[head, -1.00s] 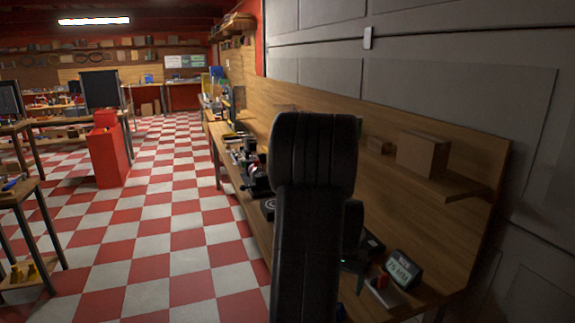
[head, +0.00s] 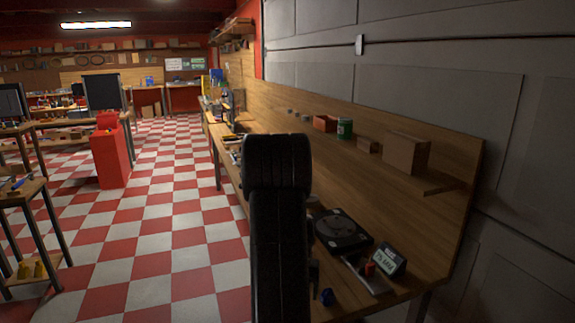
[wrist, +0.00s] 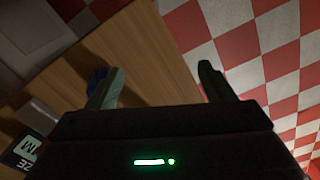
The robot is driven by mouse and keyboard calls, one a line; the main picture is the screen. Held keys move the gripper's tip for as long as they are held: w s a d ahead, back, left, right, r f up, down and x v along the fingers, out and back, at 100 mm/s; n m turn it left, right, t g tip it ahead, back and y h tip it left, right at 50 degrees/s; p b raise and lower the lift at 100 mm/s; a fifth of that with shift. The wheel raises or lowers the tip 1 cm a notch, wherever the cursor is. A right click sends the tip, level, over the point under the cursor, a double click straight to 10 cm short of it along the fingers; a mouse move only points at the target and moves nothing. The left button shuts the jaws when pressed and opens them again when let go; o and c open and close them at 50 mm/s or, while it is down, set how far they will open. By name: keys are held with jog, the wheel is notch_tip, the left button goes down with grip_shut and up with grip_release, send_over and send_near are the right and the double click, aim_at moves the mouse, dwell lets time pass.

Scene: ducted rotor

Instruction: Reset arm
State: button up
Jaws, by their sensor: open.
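My gripper (wrist: 158,76) shows in the wrist view with its two fingers spread wide and nothing between them. It hangs over the wooden bench (wrist: 150,80) near its edge, with the checkered floor beyond on the right. A small blue object (wrist: 97,78) lies partly hidden behind the left finger. In the head view my own dark arm stands upright over the front of the bench and hides the gripper and part of the benchtop.
The bench (head: 400,296) holds a flat black device (head: 342,231), a digital display (head: 388,262) and a small blue object (head: 327,297). Its shelf bears a green can (head: 344,128) and a cardboard box (head: 406,152). A red cabinet (head: 110,155) stands left; the checkered aisle is open.

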jog(key=s+d+r+m, duration=0.3)
jog(key=s+d+r, duration=0.2)
jog(key=s+d, duration=0.3)
jog(key=shift+s+d+r+m, duration=0.2)
jog(key=shift+s+d+m, duration=0.2)
jog(key=shift+s, duration=1.15)
